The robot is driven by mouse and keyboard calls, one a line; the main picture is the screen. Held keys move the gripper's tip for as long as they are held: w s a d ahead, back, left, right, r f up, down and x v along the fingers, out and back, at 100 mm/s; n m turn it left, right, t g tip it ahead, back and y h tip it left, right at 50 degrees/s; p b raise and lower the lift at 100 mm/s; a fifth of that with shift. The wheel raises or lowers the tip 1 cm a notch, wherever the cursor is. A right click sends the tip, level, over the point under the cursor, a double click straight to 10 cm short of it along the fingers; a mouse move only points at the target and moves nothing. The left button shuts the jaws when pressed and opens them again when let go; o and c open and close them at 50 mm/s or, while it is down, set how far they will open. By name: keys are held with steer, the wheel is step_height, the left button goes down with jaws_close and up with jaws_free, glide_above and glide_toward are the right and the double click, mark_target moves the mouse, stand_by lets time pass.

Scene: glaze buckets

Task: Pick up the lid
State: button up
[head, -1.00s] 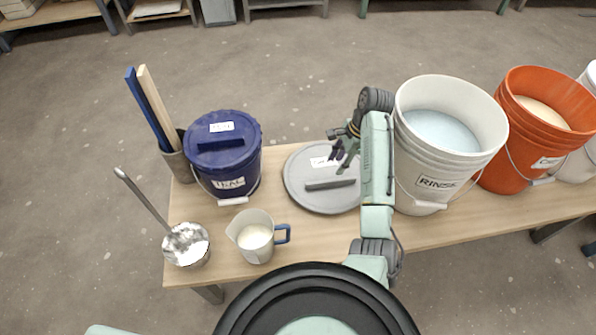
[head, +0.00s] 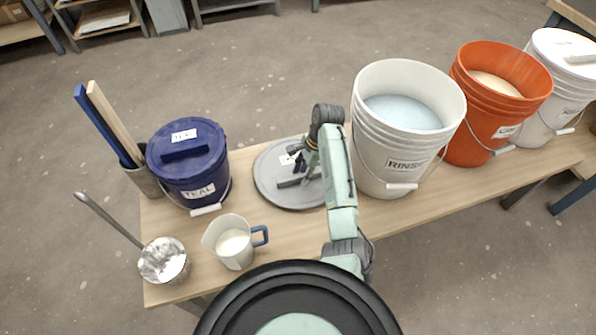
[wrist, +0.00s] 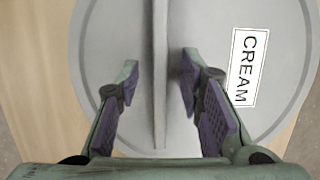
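A round grey lid (head: 266,187) lies flat on the wooden bench between the blue bucket and the rinse bucket. In the wrist view the lid (wrist: 205,30) has a raised straight grey handle bar (wrist: 160,60) and a white label reading CREAM (wrist: 247,68). My gripper (head: 298,172) is over the lid, and it also shows in the wrist view (wrist: 160,82). Its two fingers are open, one on each side of the handle bar, with gaps between them and the bar. In the head view my arm hides the lid's right part.
A blue lidded TEAL bucket (head: 190,160), a pitcher (head: 231,243), a metal ladle cup (head: 163,262) and a holder with sticks (head: 140,178) stand left. A white RINSE bucket (head: 400,150) stands close right of my arm. An orange bucket (head: 490,110) and white lidded bucket (head: 560,85) stand beyond.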

steer(key=shift+f+p, duration=0.25)
steer(key=shift+p, duration=0.15)
stand_by(0.3)
jaws_close()
stand_by(0.5)
